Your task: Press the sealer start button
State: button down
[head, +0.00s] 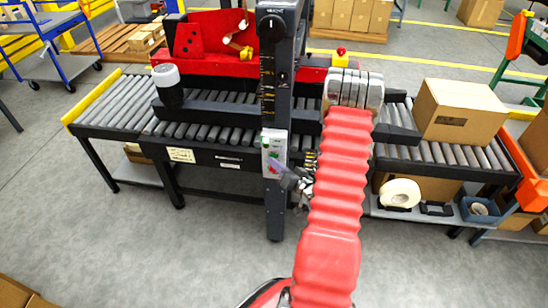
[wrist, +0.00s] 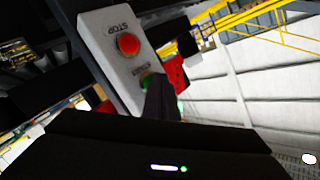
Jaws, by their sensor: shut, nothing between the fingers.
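A light grey control box (head: 274,148) is fixed to the dark upright post of the sealer. In the wrist view the box (wrist: 108,51) carries a red button (wrist: 129,44) labelled STOP. A green start button (wrist: 146,77) sits beside a second label, partly hidden behind my fingers. My gripper (wrist: 160,85) is shut and empty, with its fingertips right at the green button. I cannot tell whether they touch it. In the head view my gripper (head: 285,168) is small and close to the box's lower right side.
The sealer's dark post (head: 276,215) stands in front of a roller conveyor (head: 110,103). A cardboard box (head: 459,110) rests on the rollers at the right.

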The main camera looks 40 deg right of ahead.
jog(key=shift+a, duration=0.1)
jog(key=shift+s+a, duration=0.45)
jog(key=shift+s+a, duration=0.1)
jog(key=shift+a, duration=0.05)
jog(key=shift+s+a, duration=0.9)
jog(key=shift+a, duration=0.25)
jog(key=shift+s+a, duration=0.85)
jog(key=shift+a, duration=0.25)
